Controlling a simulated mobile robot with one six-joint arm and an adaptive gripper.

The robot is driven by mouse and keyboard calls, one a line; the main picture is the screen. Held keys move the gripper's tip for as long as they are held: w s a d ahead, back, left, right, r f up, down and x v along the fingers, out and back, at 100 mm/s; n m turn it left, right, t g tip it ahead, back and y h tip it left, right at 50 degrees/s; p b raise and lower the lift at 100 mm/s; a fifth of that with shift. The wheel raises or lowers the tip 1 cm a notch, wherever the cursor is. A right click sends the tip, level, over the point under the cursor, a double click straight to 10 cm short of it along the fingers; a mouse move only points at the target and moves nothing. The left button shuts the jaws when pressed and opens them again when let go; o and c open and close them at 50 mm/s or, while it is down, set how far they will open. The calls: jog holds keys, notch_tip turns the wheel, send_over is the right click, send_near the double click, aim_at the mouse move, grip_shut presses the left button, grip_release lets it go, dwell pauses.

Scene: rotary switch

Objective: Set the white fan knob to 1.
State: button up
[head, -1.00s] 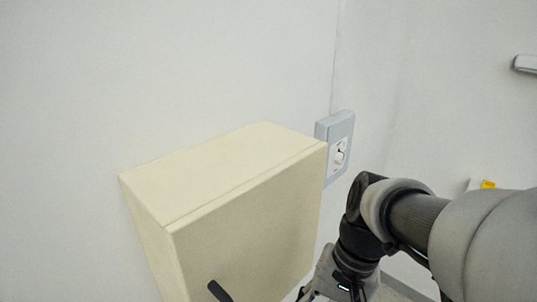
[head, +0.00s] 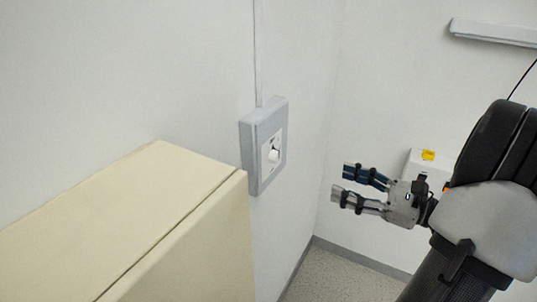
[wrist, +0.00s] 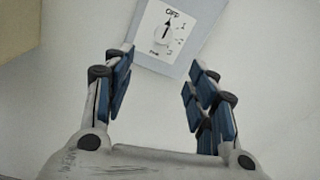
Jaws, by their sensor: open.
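The white fan knob (head: 273,154) sits on a grey switch plate (head: 250,150) on the wall in the head view. In the wrist view the knob (wrist: 163,33) is at the top centre, with a black pointer aimed up toward the OFF mark on its white dial face (wrist: 150,40). Smaller marks to the right of the dial are hard to read. My gripper (head: 347,182) is open and empty, to the right of the plate and apart from it. In the wrist view its blue-padded fingers (wrist: 158,80) stand wide apart, below the knob.
A cream cabinet (head: 190,200) juts from the wall left of the switch plate. A white box with a yellow part (head: 428,156) is behind my gripper. A pale bar (head: 495,32) is on the right wall. The space between gripper and plate is clear.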

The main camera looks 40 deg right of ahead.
aim_at(279, 158)
jog(key=b+x, duration=0.1)
jog(key=x, duration=0.4)
jog(key=b+x, duration=0.1)
jog(key=x, duration=0.5)
jog(key=b+x, duration=0.1)
jog(key=x, duration=0.5)
jog(key=shift+d, duration=0.3)
jog(key=shift+c, duration=0.3)
jog(key=c, duration=1)
